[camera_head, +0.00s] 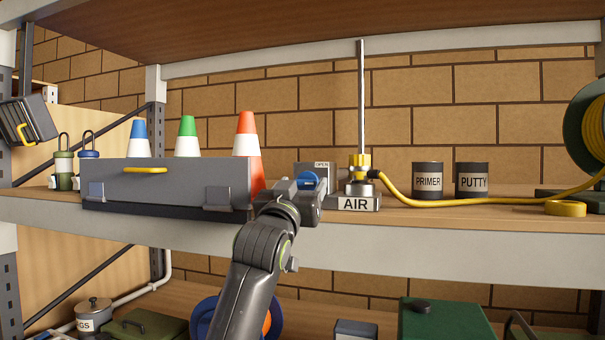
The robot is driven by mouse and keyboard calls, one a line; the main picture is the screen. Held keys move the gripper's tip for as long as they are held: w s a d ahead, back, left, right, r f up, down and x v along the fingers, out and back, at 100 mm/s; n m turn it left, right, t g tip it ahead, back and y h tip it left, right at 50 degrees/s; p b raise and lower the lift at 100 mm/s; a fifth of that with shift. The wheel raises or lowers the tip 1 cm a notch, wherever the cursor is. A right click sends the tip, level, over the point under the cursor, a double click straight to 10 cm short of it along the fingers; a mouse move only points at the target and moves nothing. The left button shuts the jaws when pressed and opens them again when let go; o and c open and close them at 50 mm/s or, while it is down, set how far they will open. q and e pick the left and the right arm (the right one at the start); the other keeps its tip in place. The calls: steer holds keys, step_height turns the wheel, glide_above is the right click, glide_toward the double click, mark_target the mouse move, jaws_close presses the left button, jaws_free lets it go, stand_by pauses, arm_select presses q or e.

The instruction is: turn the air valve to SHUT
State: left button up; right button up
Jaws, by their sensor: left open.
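The air valve (360,162) has a yellow body on a grey base labelled AIR, with a tall metal pipe rising from it. A grey plate marked OPEN (321,166) stands to its left. A blue part (308,181), perhaps the valve's handle, shows at my left gripper, on the plate's side of the valve. My left gripper (311,190) is open, in front of the plate and just left of the AIR base. It partly hides the plate, and I cannot tell whether it touches the blue part. No SHUT mark is visible. My right gripper is out of view.
A long grey toolbox (150,183) with cones behind it stands left of my gripper. A yellow hose (460,200) runs right along the shelf, past the PRIMER tin (428,181) and PUTTY tin (472,180). The shelf above (270,30) limits height.

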arm_select(q)
steer(key=shift+w+d+r, duration=0.15)
steer(key=shift+w+r, duration=0.05)
steer(key=shift+w, duration=0.3)
steer(key=shift+c, duration=0.4)
steer(key=c, duration=0.9)
